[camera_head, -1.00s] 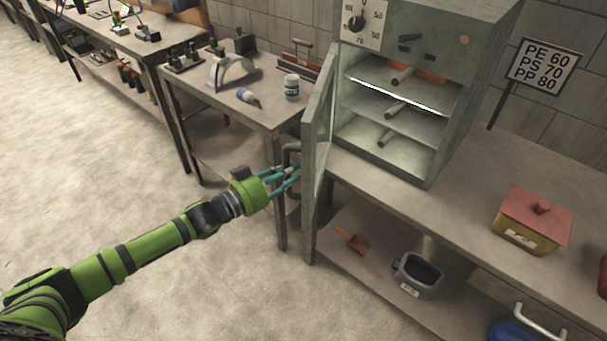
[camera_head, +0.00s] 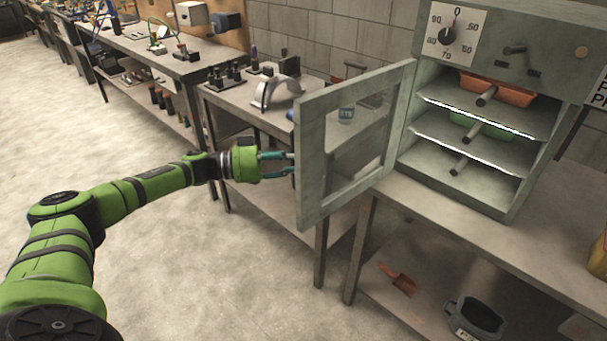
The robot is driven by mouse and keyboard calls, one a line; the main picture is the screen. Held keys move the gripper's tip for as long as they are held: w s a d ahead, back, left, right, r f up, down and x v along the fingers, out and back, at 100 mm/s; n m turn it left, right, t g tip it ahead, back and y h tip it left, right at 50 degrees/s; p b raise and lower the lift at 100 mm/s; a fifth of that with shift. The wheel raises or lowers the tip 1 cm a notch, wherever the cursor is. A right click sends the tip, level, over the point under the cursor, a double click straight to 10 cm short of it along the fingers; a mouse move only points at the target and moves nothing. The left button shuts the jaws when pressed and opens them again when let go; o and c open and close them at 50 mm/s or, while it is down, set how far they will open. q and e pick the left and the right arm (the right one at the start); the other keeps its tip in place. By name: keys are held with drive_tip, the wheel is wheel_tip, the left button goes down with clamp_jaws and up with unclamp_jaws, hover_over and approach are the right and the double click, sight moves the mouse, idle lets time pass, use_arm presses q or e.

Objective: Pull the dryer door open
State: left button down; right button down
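The dryer (camera_head: 468,195) is a grey-green metal cabinet on the bench at right, its front open onto shelves. Its door (camera_head: 311,160), a metal frame with a glass window, is swung wide to the left, and its inner face shows. My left gripper (camera_head: 287,164) reaches in from the left to the door's outer side by the free edge. Its teal fingers look spread, with their tips partly hidden behind the door frame. The door handle is hidden there, so I cannot tell whether the fingers are closed on it. My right gripper is not in view.
The dryer's shelves hold an orange tray (camera_head: 510,94) and a green tray (camera_head: 470,127). A side table (camera_head: 228,101) with tools stands behind the door. An orange scoop (camera_head: 400,281) and grey pot (camera_head: 474,320) are on the lower shelf. The floor at left is clear.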

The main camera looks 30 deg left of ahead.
use_arm(q)
drive_tip(key=shift+w+a, duration=0.2)
drive_tip(key=shift+a, duration=0.15)
drive_tip(key=c, duration=1)
unclamp_jaws()
drive_tip(key=v, duration=1.2)
drive_tip(key=shift+w+a, duration=0.15)
